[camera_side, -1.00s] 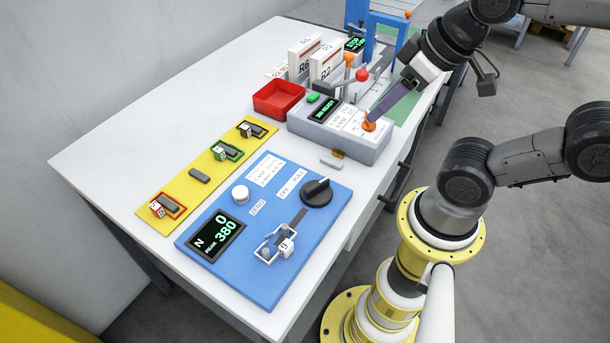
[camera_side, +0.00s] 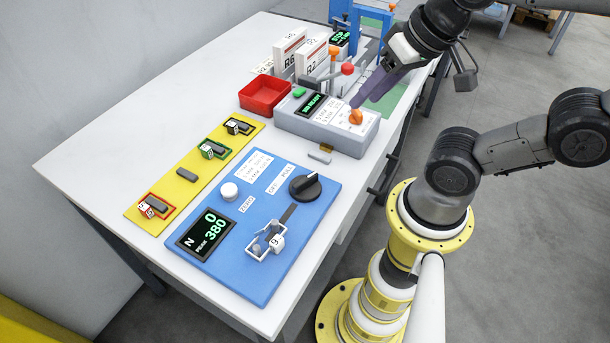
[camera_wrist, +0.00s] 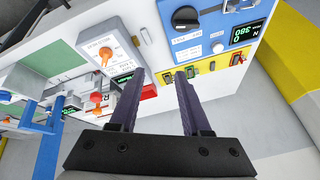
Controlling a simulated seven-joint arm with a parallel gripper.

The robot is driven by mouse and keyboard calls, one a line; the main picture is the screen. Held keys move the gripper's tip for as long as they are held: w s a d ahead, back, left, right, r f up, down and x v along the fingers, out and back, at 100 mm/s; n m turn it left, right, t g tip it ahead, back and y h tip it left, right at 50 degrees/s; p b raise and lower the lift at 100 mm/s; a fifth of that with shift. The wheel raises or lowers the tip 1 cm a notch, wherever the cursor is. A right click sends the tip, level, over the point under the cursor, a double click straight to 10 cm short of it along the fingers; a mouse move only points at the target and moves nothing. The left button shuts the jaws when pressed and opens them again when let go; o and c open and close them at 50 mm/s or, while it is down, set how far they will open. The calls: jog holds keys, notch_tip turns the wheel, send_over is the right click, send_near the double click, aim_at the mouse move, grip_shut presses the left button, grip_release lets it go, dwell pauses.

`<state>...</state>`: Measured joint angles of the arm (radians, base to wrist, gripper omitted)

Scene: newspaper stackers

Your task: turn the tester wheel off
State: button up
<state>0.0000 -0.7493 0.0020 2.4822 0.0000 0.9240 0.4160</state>
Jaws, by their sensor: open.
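The tester is a blue panel (camera_side: 211,272) at the near end of the table. Its wheel, a black knob (camera_side: 305,187), sits at the panel's right corner beside OFF and PULL labels. The tester's display (camera_side: 205,236) is lit and reads N 0, PEAK 380. The black wheel also shows at the top of the wrist view (camera_wrist: 185,17). My gripper (camera_side: 356,102) is open and empty, above the grey box's orange knob (camera_side: 356,117) and well away from the wheel. Both fingers (camera_wrist: 160,74) show apart in the wrist view, with nothing between them.
The grey box (camera_side: 322,133) with a green-lit display stands behind the tester. A red tray (camera_side: 246,103) and white labelled blocks (camera_side: 312,53) are beyond it. A yellow strip (camera_side: 150,217) with small clips lies left. A small grey piece (camera_side: 319,157) lies between box and tester.

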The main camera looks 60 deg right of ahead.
jog(key=m, duration=0.5)
jog(key=m+g, duration=0.6)
jog(key=m, duration=0.6)
send_over(305, 179)
notch_tip(305, 179, down, 4)
jog(key=f, duration=0.1)
notch_tip(305, 179, down, 13)
jog(key=shift+r, duration=0.1)
jog(key=shift+c, duration=0.3)
grip_shut()
